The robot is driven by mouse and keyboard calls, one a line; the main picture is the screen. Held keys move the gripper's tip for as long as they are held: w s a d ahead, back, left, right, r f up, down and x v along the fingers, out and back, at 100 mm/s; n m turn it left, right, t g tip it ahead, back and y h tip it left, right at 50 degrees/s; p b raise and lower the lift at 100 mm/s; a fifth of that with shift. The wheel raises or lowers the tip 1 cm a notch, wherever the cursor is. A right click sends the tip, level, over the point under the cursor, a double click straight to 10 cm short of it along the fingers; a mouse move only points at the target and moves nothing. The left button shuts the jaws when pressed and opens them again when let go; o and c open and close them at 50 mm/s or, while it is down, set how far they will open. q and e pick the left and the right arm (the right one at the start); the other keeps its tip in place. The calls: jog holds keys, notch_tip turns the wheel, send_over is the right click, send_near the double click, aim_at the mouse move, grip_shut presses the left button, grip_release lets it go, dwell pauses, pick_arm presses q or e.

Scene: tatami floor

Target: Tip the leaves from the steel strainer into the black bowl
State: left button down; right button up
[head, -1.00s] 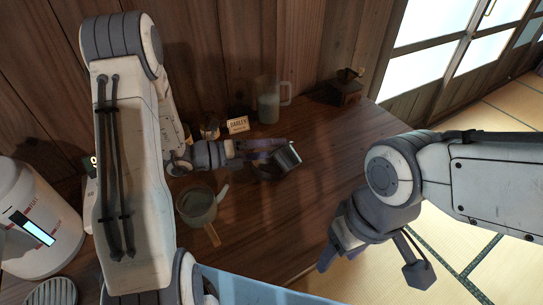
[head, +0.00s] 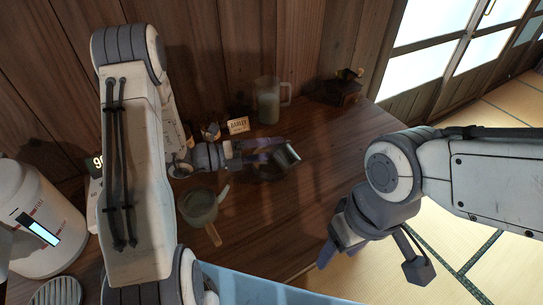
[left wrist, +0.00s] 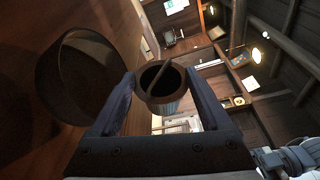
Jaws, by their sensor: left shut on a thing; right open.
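My left gripper (head: 266,150) is shut on the steel strainer (head: 287,154), a shiny metal cup tilted over on its side above the table. In the left wrist view, the strainer (left wrist: 163,88) sits between the two fingers, with a thin brown bar across its dark mouth. The black bowl (head: 268,174) is low, just under and left of the strainer. In the left wrist view the bowl (left wrist: 75,72) is the large dark round shape at left. I cannot make out any leaves. My right gripper (head: 338,254) is open and empty, beyond the table's right edge.
A grey pot (head: 198,206) with a spout and wooden handle stands front left of the bowl. A barley sign (head: 238,125), glass pitcher (head: 267,100) and wooden box (head: 345,90) stand behind. A white canister (head: 38,225) is far left. The table's right part is clear.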

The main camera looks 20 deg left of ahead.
pick_arm(q)
jog(key=shift+w+a+n+p, duration=0.6)
jog(key=shift+a+n+p, duration=0.05)
jog(key=shift+a+n, duration=0.1)
jog(key=shift+w+a+r+n+t+h+p, duration=0.15)
jog(key=shift+r+n+t+h+p, duration=0.15)
jog(key=shift+r+n+h+p, duration=0.6)
dwell(0.4)
jog(key=shift+w+a+f+n+p, duration=0.1)
jog(key=shift+a+f+n+p, duration=0.15)
jog(key=shift+f+n+p, duration=0.4)
dwell(0.7)
jog(key=shift+r, duration=0.15)
